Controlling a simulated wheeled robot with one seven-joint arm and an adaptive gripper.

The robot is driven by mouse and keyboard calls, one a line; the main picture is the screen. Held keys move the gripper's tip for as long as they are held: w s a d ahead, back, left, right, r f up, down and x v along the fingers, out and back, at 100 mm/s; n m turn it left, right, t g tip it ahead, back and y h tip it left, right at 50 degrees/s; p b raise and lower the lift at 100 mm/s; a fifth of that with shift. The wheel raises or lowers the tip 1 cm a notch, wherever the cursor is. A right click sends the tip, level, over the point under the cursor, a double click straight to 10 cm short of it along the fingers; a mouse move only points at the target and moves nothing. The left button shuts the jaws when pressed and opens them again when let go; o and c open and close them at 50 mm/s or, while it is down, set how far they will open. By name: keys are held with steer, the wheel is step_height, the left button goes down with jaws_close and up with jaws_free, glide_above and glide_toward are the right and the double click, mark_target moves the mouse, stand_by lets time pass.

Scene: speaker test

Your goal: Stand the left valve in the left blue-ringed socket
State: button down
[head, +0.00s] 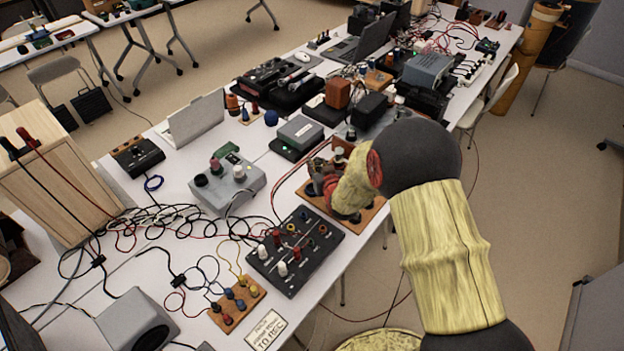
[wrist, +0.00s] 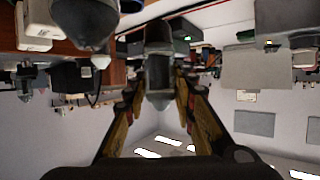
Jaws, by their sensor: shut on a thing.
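In the wrist view my gripper (wrist: 158,85) is shut on a grey, glassy valve (wrist: 158,62), held between its two fingers. In the head view my gripper (head: 328,188) is low over a wooden board (head: 371,211) near the table's right edge. The held valve is hard to make out there, and my arm covers part of the board. A pale upright piece (head: 339,156), perhaps another valve, stands at the board's back. A large dark rounded piece (wrist: 88,18) hangs close at upper left in the wrist view. I cannot make out the blue-ringed sockets or whether the held valve touches one.
A black control box (head: 300,262) with knobs stands in front of the board, and a grey box (head: 228,186) stands to its left. A small wooden terminal strip (head: 237,306) and loose cables lie nearer.

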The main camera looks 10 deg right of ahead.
steer(key=shift+a+f, duration=0.75)
steer(key=shift+f, duration=0.05)
steer(key=shift+a+f+b, duration=0.15)
steer(key=shift+f+b, duration=0.3)
steer(key=shift+f, duration=0.45)
steer(key=shift+a+f+b, duration=0.1)
steer(key=shift+f+b, duration=0.35)
steer(key=shift+f, duration=0.45)
steer(key=shift+f, duration=0.15)
steer(key=c, duration=1.6)
jaws_free()
steer(key=shift+o, duration=0.6)
